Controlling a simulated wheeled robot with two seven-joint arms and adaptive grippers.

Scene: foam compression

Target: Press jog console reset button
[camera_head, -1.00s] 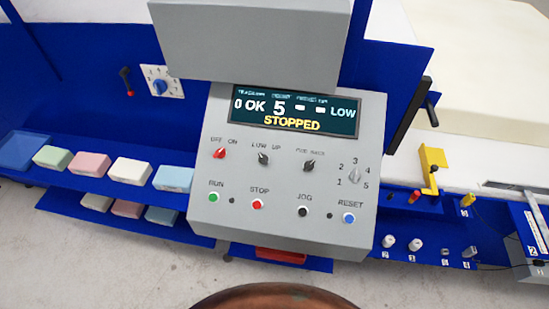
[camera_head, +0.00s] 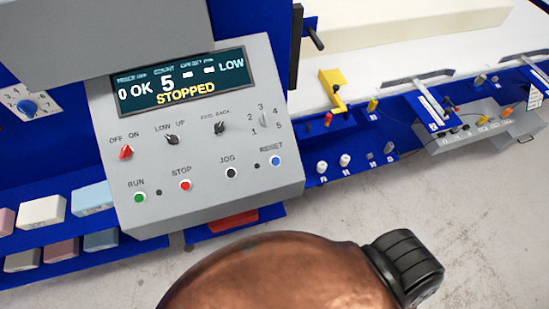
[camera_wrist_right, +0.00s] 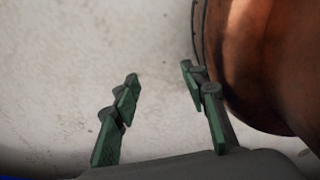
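The grey jog console (camera_head: 205,205) stands left of centre in the head view. Its blue reset button (camera_head: 275,161) is at the right end of the bottom row, beside the black jog button (camera_head: 231,173), the red stop button (camera_head: 185,185) and the green run button (camera_head: 139,198). The display (camera_head: 180,82) reads "0 OK 5", "LOW" and "STOPPED". My right gripper (camera_wrist_right: 160,82) shows in the right wrist view with its two green-padded fingers apart and nothing between them, over a pale floor. It is not in the head view. My left gripper is in neither view.
My copper-coloured body part fills the bottom of the head view. Right of the console are a blue shelf with small pegs (camera_head: 345,160), a yellow bracket (camera_head: 331,88) and a grey tray (camera_head: 480,135). Foam blocks (camera_head: 42,211) lie on shelves at left. Bare floor is at lower right.

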